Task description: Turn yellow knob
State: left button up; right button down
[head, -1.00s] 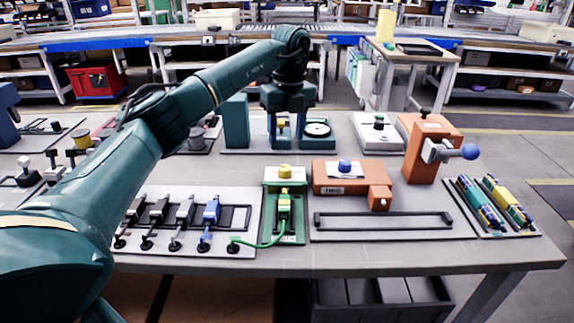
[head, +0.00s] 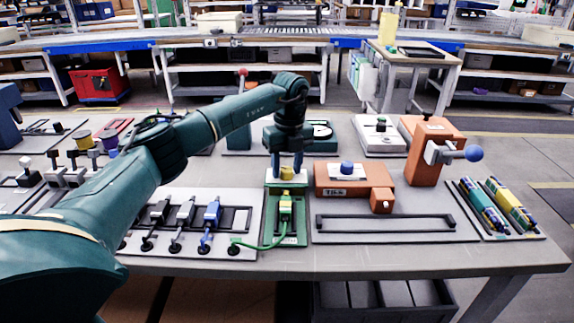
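The yellow knob (head: 287,173) sits on top of the green block (head: 286,187), at the back of a green plate with a green plug and cable. Whether a finger touches the knob is too small to tell. My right gripper is not in view.
An orange block with a blue knob (head: 347,168) stands just right of the green block. Plugs with black and blue cables (head: 211,213) lie to the left. A larger orange unit (head: 430,150) with a blue ball handle stands at the right.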

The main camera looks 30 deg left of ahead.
pick_arm(q)
jog(key=c, duration=0.7)
